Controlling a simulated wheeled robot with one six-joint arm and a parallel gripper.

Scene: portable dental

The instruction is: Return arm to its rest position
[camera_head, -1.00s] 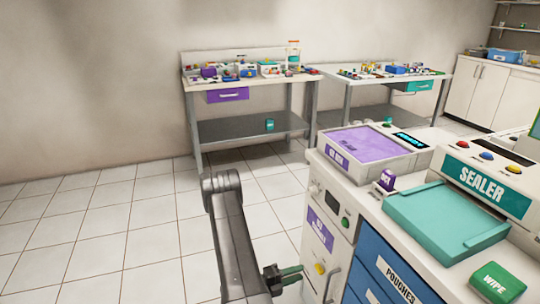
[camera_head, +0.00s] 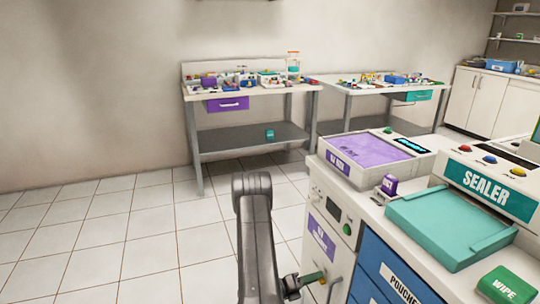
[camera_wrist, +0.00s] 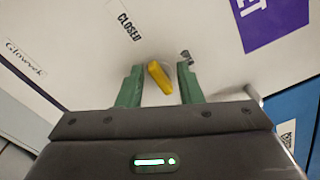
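My arm (camera_head: 257,235) reaches down and forward at the bottom middle of the head view. My gripper (camera_head: 316,277) is at its end, close to the front of the white cabinet (camera_head: 318,210). In the wrist view my gripper (camera_wrist: 160,82) has its two green fingers apart. A yellow knob (camera_wrist: 160,77) on the white panel shows between them, with gaps visible on both sides. Whether the fingertips touch the panel cannot be told. The word CLOSED is printed on the panel near the knob.
A counter with a purple-topped device (camera_head: 368,150), a teal sealer tray (camera_head: 450,225) and a green WIPE box (camera_head: 507,288) is at right. Blue drawers (camera_head: 385,265) are below it. Two worktables (camera_head: 250,140) stand against the back wall. Tiled floor at left is clear.

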